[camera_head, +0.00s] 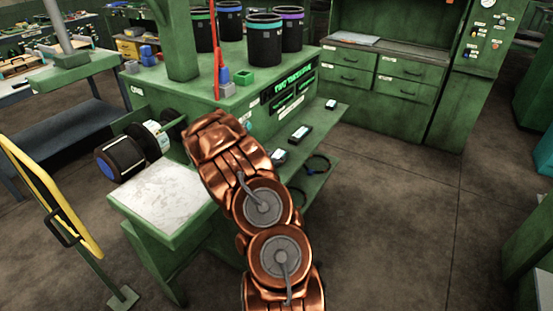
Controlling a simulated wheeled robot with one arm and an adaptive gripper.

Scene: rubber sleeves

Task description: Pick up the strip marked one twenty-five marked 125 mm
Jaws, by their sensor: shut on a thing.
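My copper-coloured arm reaches from the bottom middle up and left to the green workbench (260,98). Its far end lies over the bench's front left part, by the black roller. My gripper and its fingertips do not show; the arm's own end hides that spot. I cannot make out a strip marked 125 mm. Small dark items with pale faces lie on the bench's front shelf, one in the middle (300,134) and one farther right (331,104). Their markings are too small to read.
A black roller with a blue end (116,160) juts out at the left above a pale worktop (163,193). Black canisters (263,42) and a red post (217,50) stand on the bench. A yellow rail (45,190) stands at left. The floor at right is clear.

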